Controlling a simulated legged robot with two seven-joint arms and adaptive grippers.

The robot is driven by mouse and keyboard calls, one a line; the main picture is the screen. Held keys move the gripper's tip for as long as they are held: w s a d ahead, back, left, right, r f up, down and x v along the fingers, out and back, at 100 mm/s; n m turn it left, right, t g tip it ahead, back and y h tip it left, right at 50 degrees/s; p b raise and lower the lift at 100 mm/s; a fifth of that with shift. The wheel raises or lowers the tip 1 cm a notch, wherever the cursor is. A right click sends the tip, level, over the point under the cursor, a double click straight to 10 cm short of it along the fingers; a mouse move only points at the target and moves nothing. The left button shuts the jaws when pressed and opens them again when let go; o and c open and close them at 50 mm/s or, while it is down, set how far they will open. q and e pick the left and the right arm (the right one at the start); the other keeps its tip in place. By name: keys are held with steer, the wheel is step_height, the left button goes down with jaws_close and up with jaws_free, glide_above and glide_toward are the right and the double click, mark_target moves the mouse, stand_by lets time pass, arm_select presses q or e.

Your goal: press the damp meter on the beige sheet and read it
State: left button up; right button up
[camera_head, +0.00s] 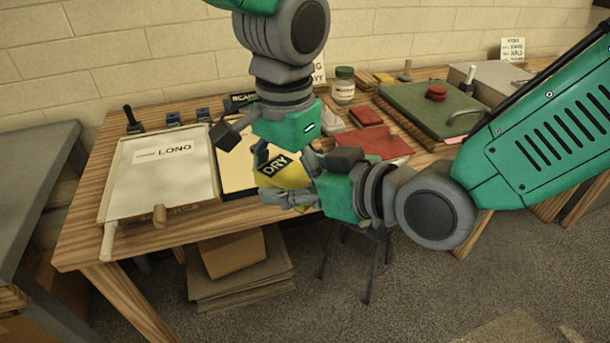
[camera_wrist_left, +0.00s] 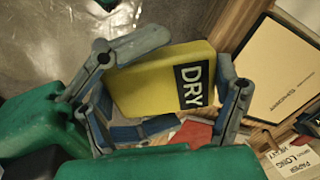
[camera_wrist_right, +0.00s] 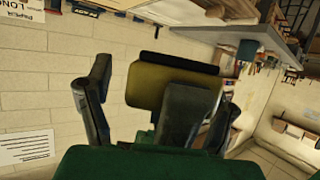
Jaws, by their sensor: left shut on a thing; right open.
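The damp meter (camera_head: 284,178) is yellow, with a dark display reading DRY. In the left wrist view the meter (camera_wrist_left: 150,85) sits tilted between the fingers of my left gripper, its display facing the camera. My left gripper (camera_head: 247,146) comes down from above, shut on it. My right gripper (camera_head: 290,190) comes in from the right, open, with its fingers beside the meter; I cannot tell whether they touch it. The beige sheet (camera_head: 238,174) lies on the bench behind, partly hidden by the grippers; it also shows in the left wrist view (camera_wrist_left: 285,65). The meter appears held apart from it.
A white tray (camera_head: 110,185) with a LONG card stands left of the beige sheet. A red sheet (camera_head: 385,146), a green board (camera_head: 410,105) and a jar (camera_head: 343,88) are to the right. A grey table (camera_head: 35,150) stands far left. Cartons (camera_head: 232,254) lie underneath.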

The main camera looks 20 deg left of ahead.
arm_select(q)
steer(key=shift+d, duration=0.15)
arm_select(e)
steer(key=shift+d, duration=0.1)
steer(key=shift+c, duration=1.3)
arm_select(q)
steer(key=shift+a, duration=0.2)
arm_select(e)
steer(key=c, duration=1)
arm_select(q)
steer(key=o, duration=0.9)
steer(key=shift+a, duration=0.2)
arm_select(e)
steer(key=shift+a, duration=0.35)
steer(key=shift+c, duration=0.2)
arm_select(q)
steer(key=shift+d, duration=0.1)
